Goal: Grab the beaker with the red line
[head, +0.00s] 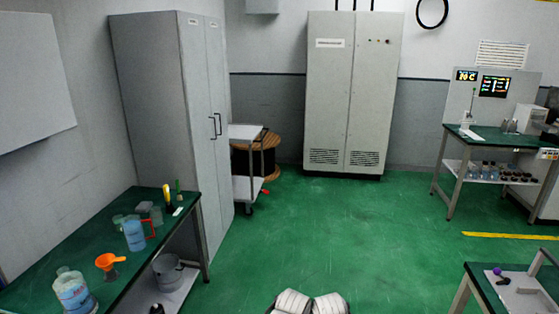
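A clear jug-like vessel with a bluish tint and a red handle (135,236) stands upright on the green-topped bench (100,288) at the left. The red shows at its right side; I cannot make out a separate red line on its wall. Small, dim clear vessels (119,221) stand just behind it, and their markings are too small to read. Neither gripper can be made out. Two white rounded parts of mine show at the bottom middle, well away from the bench.
An orange funnel (109,261), a large clear bottle (73,292) and a yellow-topped tool (167,194) are also on the left bench. A grey bucket (168,272) sits below. A tall cabinet (165,110) stands behind. The green floor (310,235) ahead is clear; another bench (512,285) is at lower right.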

